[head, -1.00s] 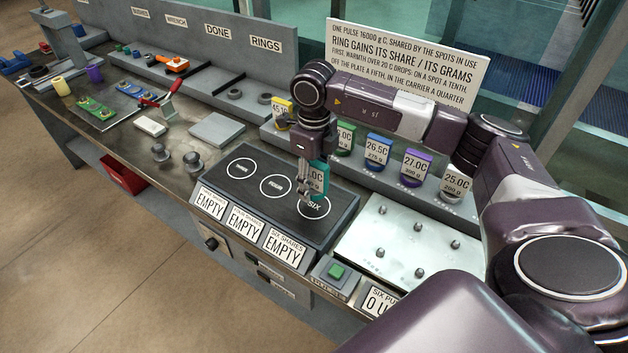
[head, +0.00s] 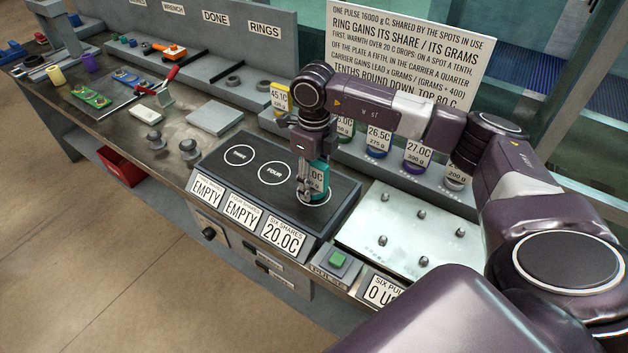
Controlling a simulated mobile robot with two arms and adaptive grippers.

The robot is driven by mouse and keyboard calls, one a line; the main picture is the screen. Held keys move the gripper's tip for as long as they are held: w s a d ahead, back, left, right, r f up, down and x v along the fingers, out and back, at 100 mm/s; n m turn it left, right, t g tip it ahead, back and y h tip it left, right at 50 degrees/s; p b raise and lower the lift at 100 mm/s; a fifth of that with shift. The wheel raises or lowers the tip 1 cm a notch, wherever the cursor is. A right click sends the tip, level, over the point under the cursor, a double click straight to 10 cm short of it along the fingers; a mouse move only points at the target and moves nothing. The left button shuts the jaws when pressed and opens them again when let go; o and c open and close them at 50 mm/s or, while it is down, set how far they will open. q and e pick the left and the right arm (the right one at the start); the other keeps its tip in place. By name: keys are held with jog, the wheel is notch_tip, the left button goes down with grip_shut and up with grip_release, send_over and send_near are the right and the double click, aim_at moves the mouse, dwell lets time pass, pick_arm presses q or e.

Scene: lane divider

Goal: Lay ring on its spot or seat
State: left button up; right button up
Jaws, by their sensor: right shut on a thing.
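My right gripper (head: 306,194) points down over the right end of the dark heating plate (head: 258,190). It is shut on a teal ring (head: 321,176) with a white label, only partly readable. The ring stands upright at the right-hand circled spot, and its lower edge appears to touch the plate there. The gripper hides part of the ring and most of that spot. The spots marked three (head: 239,153) and four (head: 274,173) are bare. The six shares display (head: 283,235) reads 20.0C; the other two read EMPTY. My left gripper is out of view.
More labelled rings, yellow (head: 281,97), blue (head: 377,143) and purple (head: 417,155), stand in the rack behind. A pale plate with pegs (head: 400,235) lies to the right. A green button (head: 337,259) is in front. Two knobbed weights (head: 188,149) stand left.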

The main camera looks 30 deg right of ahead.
jog(key=shift+f, duration=0.4)
jog(key=o, duration=1.5)
jog(key=shift+r, duration=0.1)
jog(key=shift+o, duration=0.2)
notch_tip(320, 180, up, 12)
